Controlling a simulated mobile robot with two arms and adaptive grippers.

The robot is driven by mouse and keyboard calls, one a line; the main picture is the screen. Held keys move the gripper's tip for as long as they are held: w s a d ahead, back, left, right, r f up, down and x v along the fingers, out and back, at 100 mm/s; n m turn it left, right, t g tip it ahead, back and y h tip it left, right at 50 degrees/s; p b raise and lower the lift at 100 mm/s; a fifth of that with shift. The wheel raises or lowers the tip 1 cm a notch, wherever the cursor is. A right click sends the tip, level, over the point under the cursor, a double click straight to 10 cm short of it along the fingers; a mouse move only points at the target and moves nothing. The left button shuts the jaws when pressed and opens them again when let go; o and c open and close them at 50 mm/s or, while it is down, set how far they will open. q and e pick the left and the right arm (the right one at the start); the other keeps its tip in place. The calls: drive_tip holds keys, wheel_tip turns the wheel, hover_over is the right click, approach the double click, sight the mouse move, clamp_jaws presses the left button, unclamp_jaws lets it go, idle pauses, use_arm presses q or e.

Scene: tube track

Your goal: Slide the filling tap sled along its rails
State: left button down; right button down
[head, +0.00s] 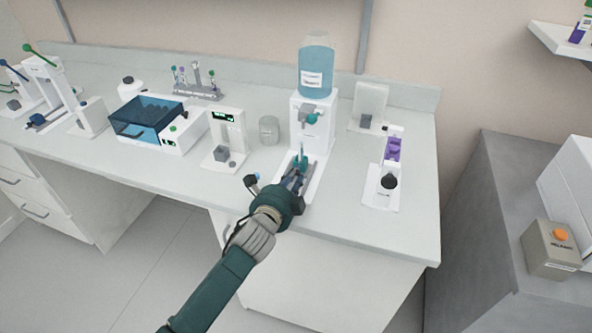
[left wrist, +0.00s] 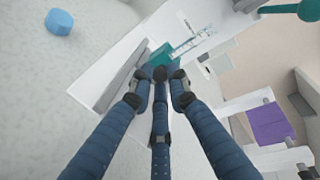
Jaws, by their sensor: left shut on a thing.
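The white filling station (head: 312,125) with a blue bottle (head: 316,72) on top stands at the back of the bench. Its tap (head: 311,118) sticks out at the front. Below it, a pale base with rails (head: 313,186) runs toward the bench's front edge. The teal sled (left wrist: 160,55) sits on this base, partly hidden by my fingers. A clear graduated tube (left wrist: 194,42) shows just beyond it in the left wrist view. My left gripper (head: 296,172) is shut on the sled's dark knob; its fingers (left wrist: 160,78) meet there. My right gripper is not in view.
A glass jar (head: 269,130) and a white device with a green display (head: 227,128) stand left of the station. A white stand with purple parts (head: 385,170) is to the right. A blue cap-like thing (left wrist: 59,22) lies left of the rails.

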use_arm(q)
drive_tip(key=p+v, duration=0.1)
drive_tip(key=v, duration=0.2)
drive_tip(key=f+p+v, duration=0.1)
drive_tip(key=v, duration=0.2)
drive_tip(key=shift+s+f, duration=0.2)
drive_tip(key=shift+s, duration=0.05)
drive_tip(key=shift+s+a+p, duration=0.2)
drive_tip(key=shift+s+p, duration=0.1)
drive_tip(key=shift+s, duration=0.25)
drive_tip(key=shift+f, duration=0.25)
drive_tip(key=c, duration=1.9)
unclamp_jaws()
drive_tip(key=shift+c, duration=0.2)
drive_tip(key=shift+s+r, duration=0.15)
drive_tip(key=shift+r, duration=0.05)
drive_tip(key=shift+a, duration=0.1)
drive_tip(key=v, duration=1.2)
